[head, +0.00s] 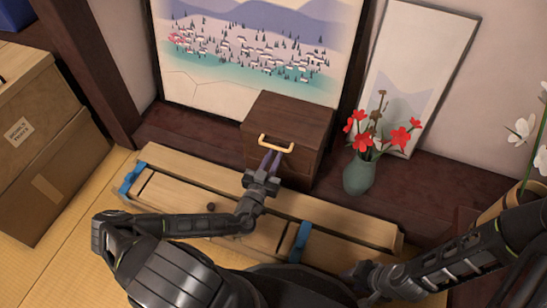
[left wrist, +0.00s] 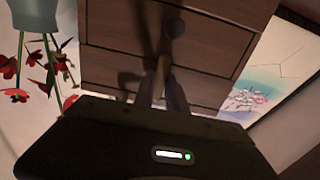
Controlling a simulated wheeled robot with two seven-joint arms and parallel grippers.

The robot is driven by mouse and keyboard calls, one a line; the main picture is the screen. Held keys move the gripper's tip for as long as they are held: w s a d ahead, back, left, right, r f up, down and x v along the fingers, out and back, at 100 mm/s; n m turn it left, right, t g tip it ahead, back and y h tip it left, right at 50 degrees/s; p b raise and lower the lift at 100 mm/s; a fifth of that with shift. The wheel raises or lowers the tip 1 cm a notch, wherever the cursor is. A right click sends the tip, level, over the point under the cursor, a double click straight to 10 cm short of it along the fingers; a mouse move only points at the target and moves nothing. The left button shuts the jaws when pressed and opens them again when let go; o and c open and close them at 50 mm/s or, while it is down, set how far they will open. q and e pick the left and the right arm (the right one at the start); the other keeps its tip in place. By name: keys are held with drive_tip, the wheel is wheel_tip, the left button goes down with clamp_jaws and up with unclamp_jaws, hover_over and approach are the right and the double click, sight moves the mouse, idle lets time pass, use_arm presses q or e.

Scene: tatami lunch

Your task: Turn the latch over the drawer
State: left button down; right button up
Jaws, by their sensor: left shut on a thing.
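A small dark brown wooden cabinet (head: 295,107) with a light, bar-shaped handle (head: 276,143) stands on the dark ledge. Its drawer fronts (left wrist: 215,45) fill the middle of the left wrist view. My left gripper (head: 274,158) is at the cabinet front, just below the light handle. A round knob (left wrist: 173,27) lies beyond the fingertips. My right gripper (head: 362,275) is low at the right, away from the cabinet; its jaws are unclear.
A green vase (head: 359,174) with red flowers stands just right of the cabinet. A long pale wooden box (head: 330,227) with blue bands lies in front. Cardboard boxes (head: 40,150) are stacked at the left. A landscape picture (head: 250,50) stands behind.

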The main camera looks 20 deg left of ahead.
use_arm(q)
drive_tip(key=c, duration=1.4)
unclamp_jaws()
drive_tip(key=shift+o, duration=0.2)
drive_tip(key=shift+s, duration=0.1)
drive_tip(key=s+p, duration=0.2)
drive_tip(key=s, duration=0.5)
drive_tip(key=shift+s+d, duration=0.2)
drive_tip(key=shift+s, duration=0.1)
